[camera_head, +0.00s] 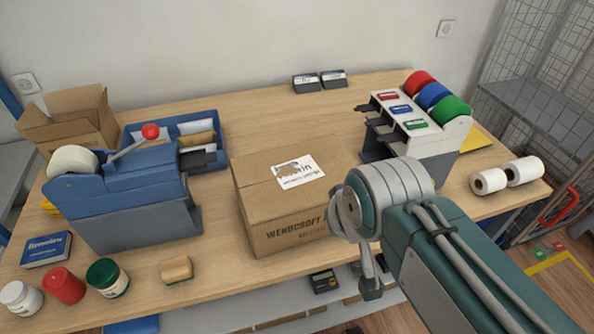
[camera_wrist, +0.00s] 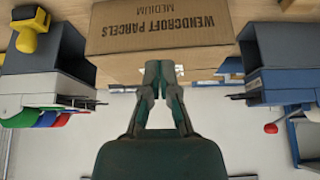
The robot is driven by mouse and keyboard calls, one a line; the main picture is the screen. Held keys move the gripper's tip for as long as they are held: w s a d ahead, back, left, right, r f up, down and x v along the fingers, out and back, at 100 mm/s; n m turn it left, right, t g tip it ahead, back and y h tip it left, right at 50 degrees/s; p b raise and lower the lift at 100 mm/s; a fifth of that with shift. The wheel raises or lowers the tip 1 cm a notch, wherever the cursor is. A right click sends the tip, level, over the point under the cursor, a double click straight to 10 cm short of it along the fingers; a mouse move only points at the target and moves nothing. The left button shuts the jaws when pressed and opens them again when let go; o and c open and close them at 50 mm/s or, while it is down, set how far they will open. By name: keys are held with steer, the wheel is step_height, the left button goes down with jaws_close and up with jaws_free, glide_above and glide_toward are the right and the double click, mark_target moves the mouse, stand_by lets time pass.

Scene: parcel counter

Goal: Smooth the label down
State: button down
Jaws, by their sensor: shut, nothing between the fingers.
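A closed brown cardboard box (camera_head: 262,205) stands on the middle of the wooden counter, its printed front also showing in the wrist view (camera_wrist: 200,27). A white label (camera_head: 300,173) with brown print lies on the box's top face; whether its edges are raised I cannot tell. In the head view my gripper (camera_head: 371,288) hangs below my wrist, off the right front of the box. The wrist hides the box's right front part.
A blue tape machine (camera_head: 125,205) with a red-knobbed lever stands left of the box. A dispenser (camera_head: 410,130) with red, blue and green rolls stands to the right. Jars, a sponge (camera_head: 177,270) and a blue book (camera_head: 46,249) lie front left. White rolls (camera_head: 489,181) lie far right.

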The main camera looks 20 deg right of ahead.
stand_by(0.3)
step_height(320, 180, up, 3)
steer(key=m+g, duration=0.6)
steer(key=m, duration=1.2)
glide_above(286, 182)
steer(key=shift+f, duration=3.4)
steer(key=shift+f, duration=1.5)
steer(key=shift+r, duration=1.8)
steer(key=shift+w, duration=0.1)
